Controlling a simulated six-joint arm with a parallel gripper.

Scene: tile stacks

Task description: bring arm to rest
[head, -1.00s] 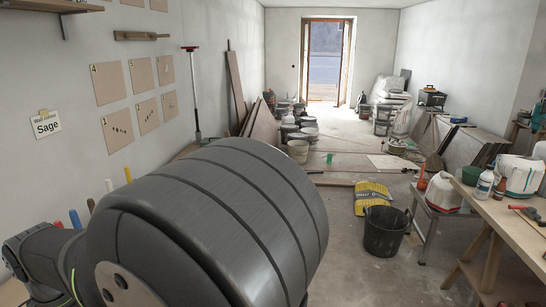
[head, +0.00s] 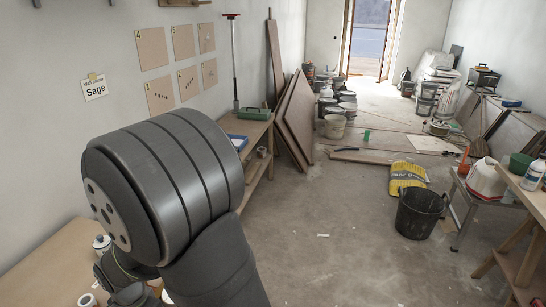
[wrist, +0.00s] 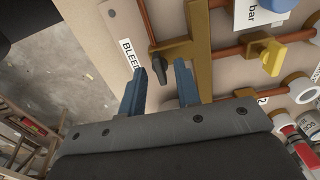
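My gripper (wrist: 161,68) shows in the wrist view as two blue fingers, apart from each other. I see nothing clamped between them. A black valve handle (wrist: 156,72) shows in the gap, behind or near the fingertips; I cannot tell how close it is. In the head view my dark grey arm fills the lower left, its rounded joint raised in front of the wall and a side bench. My gripper is hidden there.
In the wrist view, a board carries copper pipes (wrist: 235,53), a yellow valve handle (wrist: 272,57) and a "BLEED" label (wrist: 130,54). In the head view, a black bucket (head: 419,214) stands on open floor (head: 320,255). Panels (head: 297,118) lean at the left wall.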

